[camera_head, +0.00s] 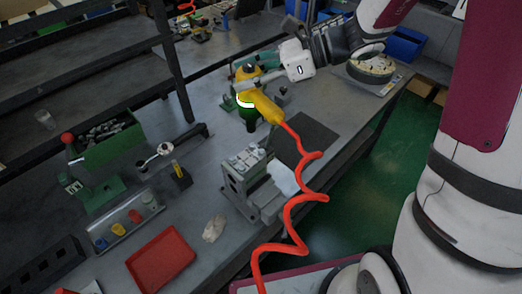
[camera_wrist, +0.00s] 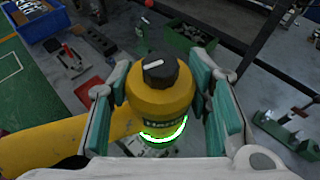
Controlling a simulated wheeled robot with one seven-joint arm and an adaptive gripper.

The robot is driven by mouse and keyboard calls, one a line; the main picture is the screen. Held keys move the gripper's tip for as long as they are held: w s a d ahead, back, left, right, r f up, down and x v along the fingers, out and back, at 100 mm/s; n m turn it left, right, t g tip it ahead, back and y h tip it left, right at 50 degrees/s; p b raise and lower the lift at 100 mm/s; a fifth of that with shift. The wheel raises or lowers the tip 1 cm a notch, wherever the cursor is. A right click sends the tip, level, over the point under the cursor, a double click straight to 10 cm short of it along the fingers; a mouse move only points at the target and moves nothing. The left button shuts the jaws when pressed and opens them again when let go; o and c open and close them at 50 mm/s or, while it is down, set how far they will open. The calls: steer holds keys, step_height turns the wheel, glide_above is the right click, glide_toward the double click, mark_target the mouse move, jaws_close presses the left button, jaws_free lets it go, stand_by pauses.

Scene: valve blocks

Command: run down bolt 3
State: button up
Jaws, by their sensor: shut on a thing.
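My gripper (camera_head: 258,73) is shut on a yellow power tool (camera_head: 263,106) with a dark green lower body and a red coiled hose. In the wrist view the teal pads of my gripper (camera_wrist: 162,92) stand on either side of the tool (camera_wrist: 160,100), whose black knob faces the camera. A ring around the tool glows green and white. The tool's lower end points down over the far part of the bench. A little of a grey part (camera_wrist: 148,147) shows beneath it in the wrist view. The tool covers its own tip, and I cannot make out bolt 3.
A grey vise (camera_head: 248,180) and a dark mat (camera_head: 305,138) are on the bench nearer me. A red tray (camera_head: 161,259), a tray of coloured pieces (camera_head: 125,222) and a green bin (camera_head: 108,140) are at left. A round part (camera_head: 371,69) is at right.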

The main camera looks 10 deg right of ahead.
steer(key=shift+r, duration=0.1)
steer(key=s+r, duration=0.1)
steer(key=r, duration=0.1)
steer(key=s+d+r+p, duration=0.1)
steer(key=r, duration=0.2)
steer(key=s+d+r+p, duration=0.1)
steer(key=r, duration=0.1)
steer(key=shift+s+r, duration=0.1)
steer(key=shift+r, duration=0.1)
steer(key=shift+p, duration=0.4)
